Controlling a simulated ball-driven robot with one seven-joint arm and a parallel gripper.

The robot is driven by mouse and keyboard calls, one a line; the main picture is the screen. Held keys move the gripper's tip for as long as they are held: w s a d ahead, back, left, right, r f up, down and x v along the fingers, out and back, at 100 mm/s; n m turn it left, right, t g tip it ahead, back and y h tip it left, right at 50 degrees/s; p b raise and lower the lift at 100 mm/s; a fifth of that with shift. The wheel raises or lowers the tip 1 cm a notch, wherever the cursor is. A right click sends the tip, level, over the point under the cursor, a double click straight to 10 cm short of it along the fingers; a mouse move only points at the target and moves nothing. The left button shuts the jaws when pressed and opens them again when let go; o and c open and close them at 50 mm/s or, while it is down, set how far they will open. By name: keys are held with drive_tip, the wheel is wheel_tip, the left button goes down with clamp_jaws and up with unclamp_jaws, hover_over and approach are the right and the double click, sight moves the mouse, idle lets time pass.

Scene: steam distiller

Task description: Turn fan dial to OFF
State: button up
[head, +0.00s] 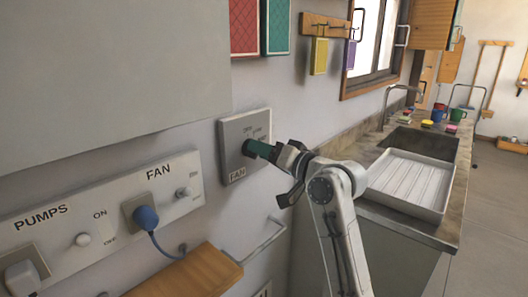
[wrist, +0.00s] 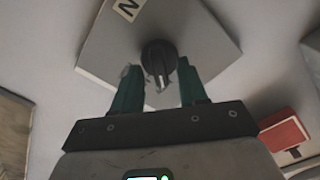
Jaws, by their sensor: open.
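The fan dial is a round black knob (wrist: 160,57) with a raised grip, on a grey square wall plate (head: 234,165) labelled FAN. Small lettering above the dial appears to read OFF and LOW. The plate also shows tilted in the wrist view (wrist: 105,48). My gripper (head: 250,148) with teal fingers is at the plate and mostly hides the dial in the head view. In the wrist view my gripper (wrist: 159,66) is open, with one finger on each side of the dial. I cannot tell whether the fingers touch it. The dial's exact setting is unclear.
A switch panel (head: 115,215) marked PUMPS and FAN is at the lower left, with a blue plug (head: 146,217) and cable. A wooden shelf (head: 190,272) and a metal rail (head: 263,241) are below. A white tray (head: 410,182) lies on the counter at right.

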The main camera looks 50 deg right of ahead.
clamp_jaws()
idle(0.3)
drive_tip(key=shift+n, duration=0.3)
drive_tip(key=shift+a+n+b, duration=0.1)
drive_tip(key=shift+n+b, duration=1.45)
drive_tip(key=shift+n, duration=2.05)
unclamp_jaws()
